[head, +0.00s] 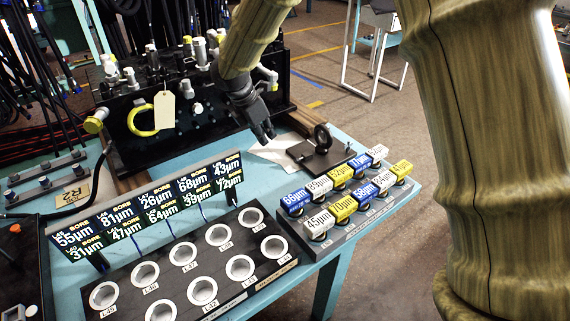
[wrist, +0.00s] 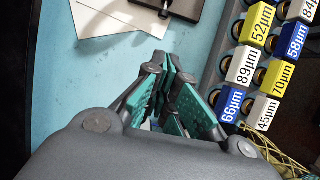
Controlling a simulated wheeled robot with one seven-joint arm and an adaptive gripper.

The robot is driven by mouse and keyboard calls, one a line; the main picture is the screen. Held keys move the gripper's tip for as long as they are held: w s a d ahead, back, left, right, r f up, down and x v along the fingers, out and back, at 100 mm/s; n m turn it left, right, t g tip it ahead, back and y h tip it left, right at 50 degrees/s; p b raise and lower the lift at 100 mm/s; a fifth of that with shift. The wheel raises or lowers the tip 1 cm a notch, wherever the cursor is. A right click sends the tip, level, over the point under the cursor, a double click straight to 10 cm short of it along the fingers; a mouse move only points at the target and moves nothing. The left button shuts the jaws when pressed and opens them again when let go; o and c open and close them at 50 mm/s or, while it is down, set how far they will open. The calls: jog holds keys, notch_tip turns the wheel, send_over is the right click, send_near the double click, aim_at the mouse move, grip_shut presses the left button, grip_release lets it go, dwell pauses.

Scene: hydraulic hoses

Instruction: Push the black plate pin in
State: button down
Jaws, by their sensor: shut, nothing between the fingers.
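The black plate (head: 338,162) lies flat on the blue table, with a dark ring (head: 323,138) standing on it. In the wrist view only a corner of the plate (wrist: 185,8) shows at the top edge, with a small dark pin (wrist: 164,12) at its near side. How far the pin sticks out is too small to tell. My gripper (head: 265,134) is shut and empty, above the table to the left of the plate. In the wrist view its teal-padded fingers (wrist: 167,66) point toward the plate, apart from it.
A rack of labelled blue, white and yellow blocks (head: 346,238) stands in front of the plate. A tray of white bores with label signs (head: 255,288) is at the front left. A black manifold with a yellow ring (head: 152,128) stands behind my gripper. White paper (head: 273,152) lies beside the plate.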

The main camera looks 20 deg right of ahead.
aim_at(297, 160)
jog(key=b+x, duration=0.1)
jog(key=x, duration=0.4)
jog(key=a+b+x, duration=0.1)
jog(key=x, duration=0.4)
jog(key=a+f+b+x, duration=0.1)
jog(key=x, duration=0.4)
jog(key=d, duration=0.1)
jog(key=w+d+p, duration=0.1)
jog(key=shift+d+f, duration=0.15)
jog(key=shift+d, duration=0.2)
jog(key=shift+w+d+f, duration=0.1)
jog(key=shift+w+d, duration=0.15)
jog(key=shift+d, duration=0.25)
jog(key=shift+d, duration=0.1)
jog(key=shift+w+d+p, duration=0.2)
jog(key=shift+d+p, duration=0.15)
jog(key=shift+d, duration=0.1)
jog(key=shift+w+d+p, duration=0.2)
jog(key=shift+d+p, duration=0.15)
jog(key=shift+d, duration=0.1)
